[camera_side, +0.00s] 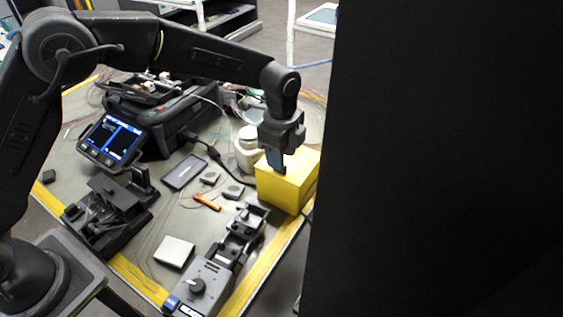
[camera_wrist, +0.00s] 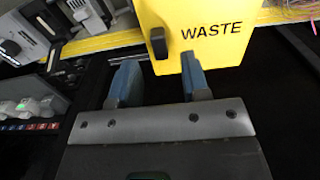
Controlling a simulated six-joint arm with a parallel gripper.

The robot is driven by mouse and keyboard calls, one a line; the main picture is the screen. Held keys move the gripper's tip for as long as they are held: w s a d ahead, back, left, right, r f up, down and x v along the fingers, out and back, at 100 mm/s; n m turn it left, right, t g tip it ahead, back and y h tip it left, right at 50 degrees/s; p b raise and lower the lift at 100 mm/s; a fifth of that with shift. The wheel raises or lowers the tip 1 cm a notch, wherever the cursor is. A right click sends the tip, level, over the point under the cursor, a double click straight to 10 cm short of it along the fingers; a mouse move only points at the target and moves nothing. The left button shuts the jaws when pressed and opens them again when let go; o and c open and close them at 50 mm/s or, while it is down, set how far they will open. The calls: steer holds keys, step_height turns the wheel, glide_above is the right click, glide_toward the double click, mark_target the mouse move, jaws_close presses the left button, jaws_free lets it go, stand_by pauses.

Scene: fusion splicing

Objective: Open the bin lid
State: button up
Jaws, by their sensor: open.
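The yellow waste bin (camera_side: 287,187) stands at the table's right edge in the side view. In the wrist view the bin (camera_wrist: 213,18) shows its "WASTE" lettering and a dark tab (camera_wrist: 158,43) on its face. My gripper (camera_side: 277,165) is at the bin's upper left corner in the side view. In the wrist view its two blue-grey fingers (camera_wrist: 160,80) are apart with nothing between them, and the bin's lower edge lies just beyond the tips. Whether a finger touches the bin cannot be told. The lid's seam is not clear in either view.
A white bottle (camera_side: 248,148) stands just left of the bin. A splicer with a lit screen (camera_side: 113,138) sits at the back left. A large black panel (camera_side: 440,160) hides the right side.

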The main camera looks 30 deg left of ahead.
steer(key=shift+f, duration=1.6)
jaws_close()
